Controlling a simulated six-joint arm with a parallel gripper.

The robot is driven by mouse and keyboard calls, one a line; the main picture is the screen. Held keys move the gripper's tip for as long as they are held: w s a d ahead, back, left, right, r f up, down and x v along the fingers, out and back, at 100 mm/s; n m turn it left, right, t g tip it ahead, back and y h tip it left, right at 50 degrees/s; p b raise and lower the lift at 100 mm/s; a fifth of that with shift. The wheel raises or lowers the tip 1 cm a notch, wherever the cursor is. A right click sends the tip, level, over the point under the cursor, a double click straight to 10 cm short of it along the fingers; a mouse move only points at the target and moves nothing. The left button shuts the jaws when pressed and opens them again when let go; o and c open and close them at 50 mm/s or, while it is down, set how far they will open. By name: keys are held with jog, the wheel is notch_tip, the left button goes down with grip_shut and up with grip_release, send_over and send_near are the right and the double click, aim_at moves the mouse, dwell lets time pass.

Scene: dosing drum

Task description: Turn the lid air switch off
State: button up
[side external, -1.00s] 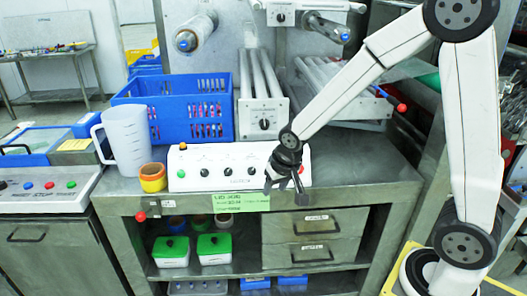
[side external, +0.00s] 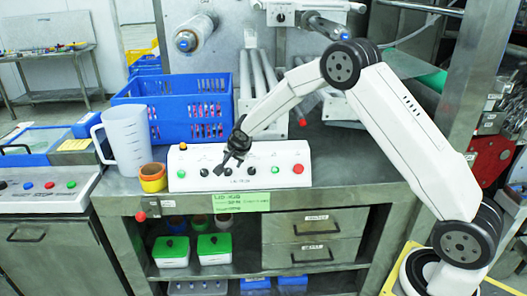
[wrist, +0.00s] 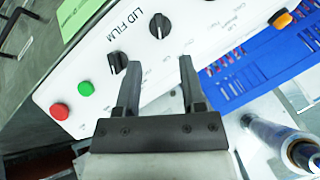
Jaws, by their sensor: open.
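The white control panel (side external: 240,182) stands on the steel bench and carries a row of black turn knobs. In the wrist view one black knob (wrist: 117,62) sits beside the left finger, and another knob (wrist: 159,25) lies beyond the fingers. "LID FILM" is printed near them. I cannot read which knob is the lid air switch. My gripper (wrist: 159,60) is open and empty, its fingers over the panel. In the side view my gripper (side external: 230,160) is in front of the panel's middle and hides part of it. I cannot tell whether it touches a knob.
The panel also has a green button (wrist: 85,88), a red button (wrist: 59,111) and an orange one (wrist: 281,19). Metal rollers (side external: 265,85) are behind.

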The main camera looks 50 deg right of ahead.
aim_at(229, 171)
jog(key=shift+f, duration=0.15)
jog(key=shift+x, duration=3.75)
jog(key=shift+c, duration=0.2)
grip_shut()
